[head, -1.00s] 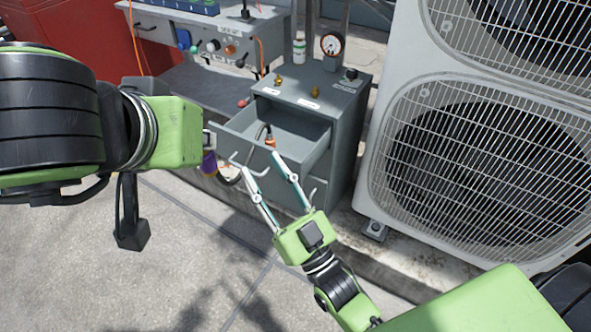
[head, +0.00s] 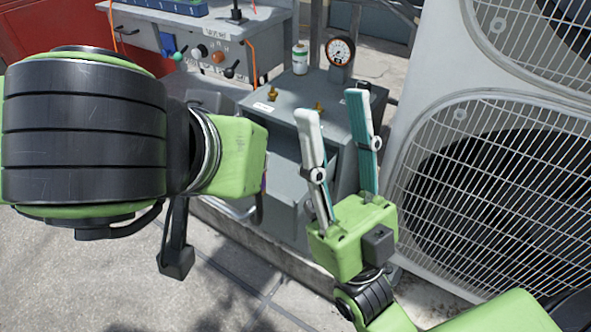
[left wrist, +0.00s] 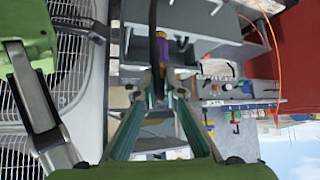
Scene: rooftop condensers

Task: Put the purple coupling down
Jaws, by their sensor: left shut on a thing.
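In the head view my left arm hides that gripper; only a sliver of purple shows beside the green wrist. My right gripper (head: 333,105) is open and empty, its fingers pointing up in front of the grey cabinet (head: 330,95).
A condenser unit (head: 480,190) stands close on the right. The cabinet top holds brass fittings (head: 272,94), a white bottle (head: 300,57) and a gauge (head: 341,51). A grey workbench (head: 250,35) with knobs stands behind. The paved floor (head: 110,280) is clear at lower left.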

